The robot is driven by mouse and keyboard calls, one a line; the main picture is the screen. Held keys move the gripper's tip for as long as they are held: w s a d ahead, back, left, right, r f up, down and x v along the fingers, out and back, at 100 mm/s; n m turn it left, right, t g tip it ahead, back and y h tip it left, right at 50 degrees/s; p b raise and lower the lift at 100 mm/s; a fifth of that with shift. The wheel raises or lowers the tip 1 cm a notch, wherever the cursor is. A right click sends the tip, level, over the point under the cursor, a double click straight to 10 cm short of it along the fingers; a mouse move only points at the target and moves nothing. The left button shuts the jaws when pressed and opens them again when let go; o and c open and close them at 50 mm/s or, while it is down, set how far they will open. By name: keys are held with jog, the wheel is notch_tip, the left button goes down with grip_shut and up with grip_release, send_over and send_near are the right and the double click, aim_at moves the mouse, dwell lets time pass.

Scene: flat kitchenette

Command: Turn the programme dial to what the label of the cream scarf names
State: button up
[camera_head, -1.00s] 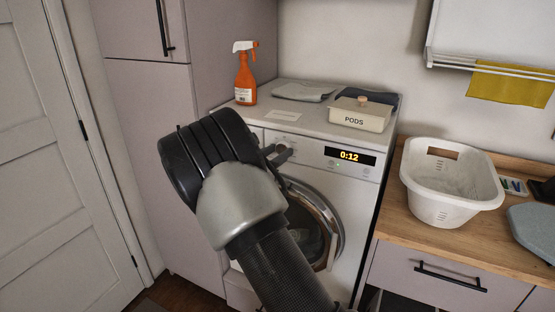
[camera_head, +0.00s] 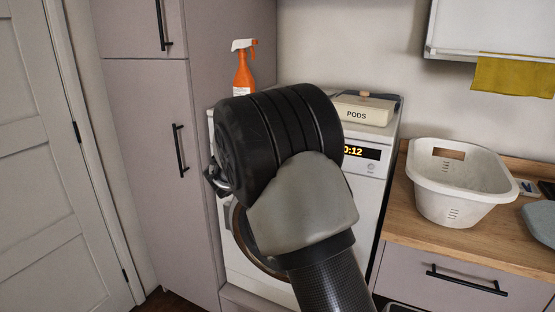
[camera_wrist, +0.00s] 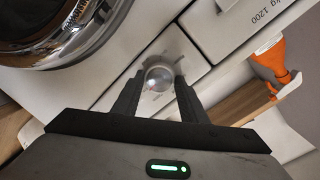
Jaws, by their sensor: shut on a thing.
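The programme dial (camera_wrist: 159,77) is a round silver knob on the white washing machine's front panel. In the wrist view my gripper (camera_wrist: 160,84) has a dark finger on either side of the dial and is shut on it. In the head view my arm hides the dial and most of the front of the washing machine (camera_head: 371,190). The display (camera_head: 358,152) is partly covered, with "0:12" still mostly readable. I cannot make out the cream scarf or its label, and the dial's setting is not readable.
A PODS box (camera_head: 362,110) and an orange spray bottle (camera_head: 243,75) stand on the machine. The bottle also shows in the wrist view (camera_wrist: 275,60). A white basket (camera_head: 460,185) stands on the wooden counter at right; a yellow cloth (camera_head: 513,77) hangs above.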

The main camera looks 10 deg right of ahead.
jog(key=m+t+b, duration=0.1)
jog(key=m+b, duration=0.2)
jog(key=m, duration=0.5)
jog(key=m+t+y+b, duration=0.1)
jog(key=m+b, duration=0.3)
jog(key=m, duration=0.5)
jog(key=shift+s+d+f, duration=0.1)
jog(key=shift+f, duration=0.05)
dwell(0.5)
jog(key=o, duration=1)
jog(key=shift+o, duration=0.2)
jog(key=p+v, duration=0.1)
jog(key=v, duration=1.6)
jog(key=shift+s, duration=0.25)
